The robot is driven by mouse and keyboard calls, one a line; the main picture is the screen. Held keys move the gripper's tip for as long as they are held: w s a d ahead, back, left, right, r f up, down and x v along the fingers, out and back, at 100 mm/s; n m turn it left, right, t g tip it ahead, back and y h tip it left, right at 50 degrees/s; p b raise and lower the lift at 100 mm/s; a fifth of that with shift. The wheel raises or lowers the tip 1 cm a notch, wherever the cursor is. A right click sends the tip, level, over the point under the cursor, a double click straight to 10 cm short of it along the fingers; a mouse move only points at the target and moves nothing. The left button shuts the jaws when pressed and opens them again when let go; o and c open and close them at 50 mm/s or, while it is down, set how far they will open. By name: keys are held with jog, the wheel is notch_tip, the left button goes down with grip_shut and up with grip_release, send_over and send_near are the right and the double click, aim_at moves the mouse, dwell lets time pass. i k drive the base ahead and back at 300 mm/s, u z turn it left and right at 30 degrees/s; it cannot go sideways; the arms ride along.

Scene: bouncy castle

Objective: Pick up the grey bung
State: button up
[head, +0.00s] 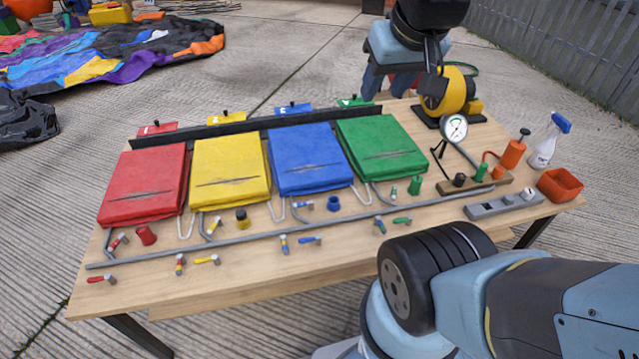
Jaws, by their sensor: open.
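I cannot pick out the grey bung with certainty. A small pale grey knob (527,193) sits at the right end of a grey block (478,211) at the table's right side; it may be the bung. A small dark stopper (459,180) stands on a wooden strip behind it. My gripper (434,98) hangs at the top right, in front of the yellow blower and behind the dial gauge, well away from the grey block. It is open, with nothing seen in it; its fingertips are small and dark against the blower.
Red, yellow, blue and green pads (382,148) fill the table's (250,280) middle, with valves, pipes and coloured bungs in front. The yellow blower (462,92) stands behind.

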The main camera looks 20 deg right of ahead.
aim_at(509, 198)
jog(key=u, duration=1.55)
jog(key=i, duration=0.1)
jog(key=z, duration=3.25)
jog(key=k, duration=0.85)
jog(key=z, duration=0.15)
jog(key=i, duration=0.9)
jog(key=u, duration=0.1)
